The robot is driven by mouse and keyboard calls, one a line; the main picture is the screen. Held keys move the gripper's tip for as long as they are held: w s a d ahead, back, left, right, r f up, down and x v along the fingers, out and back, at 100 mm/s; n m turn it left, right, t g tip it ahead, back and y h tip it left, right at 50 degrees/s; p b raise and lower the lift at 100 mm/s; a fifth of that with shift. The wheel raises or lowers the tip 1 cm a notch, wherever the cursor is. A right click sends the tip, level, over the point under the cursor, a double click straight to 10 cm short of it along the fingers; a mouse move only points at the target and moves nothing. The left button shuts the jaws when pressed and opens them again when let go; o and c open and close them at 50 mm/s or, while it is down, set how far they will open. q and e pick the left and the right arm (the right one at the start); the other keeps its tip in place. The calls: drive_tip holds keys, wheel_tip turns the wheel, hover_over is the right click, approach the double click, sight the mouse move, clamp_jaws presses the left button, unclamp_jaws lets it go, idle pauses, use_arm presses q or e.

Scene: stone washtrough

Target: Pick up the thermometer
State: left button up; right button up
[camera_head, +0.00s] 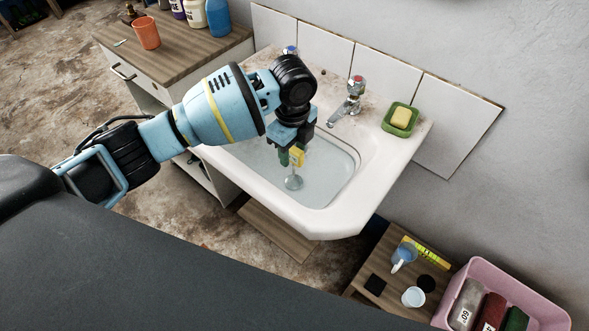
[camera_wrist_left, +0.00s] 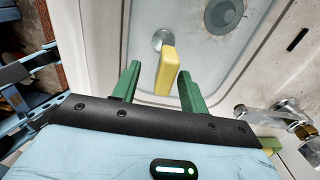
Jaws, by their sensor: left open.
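A yellow upright piece (camera_head: 297,157), which looks like the thermometer, stands in the basin of the white sink (camera_head: 325,222). A round grey metal disc shows at its lower end in the head view. In the left wrist view the yellow piece (camera_wrist_left: 167,70) stands between the two green fingers, nearer the middle, with a visible gap on each side. My left gripper (camera_head: 290,156) is open and reaches down into the basin around it. Its fingers partly overlap the piece in the head view. I cannot tell whether either finger touches it. My right gripper is not in view.
Two taps stand at the sink's back, one clear at the right (camera_head: 350,98). A green soap dish (camera_head: 399,130) sits on the right rim. A cabinet (camera_head: 185,45) holds an orange cup and bottles. A stool (camera_head: 375,270) holds cups, beside a pink bin (camera_head: 535,300).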

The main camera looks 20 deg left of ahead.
sight(294, 162)
use_arm(q)
drive_tip(key=shift+w+f, duration=0.2)
drive_tip(key=shift+f, duration=1.25)
drive_tip(key=shift+w+f, duration=0.15)
drive_tip(key=shift+f, duration=1.3)
drive_tip(key=shift+c, duration=0.3)
clamp_jaws()
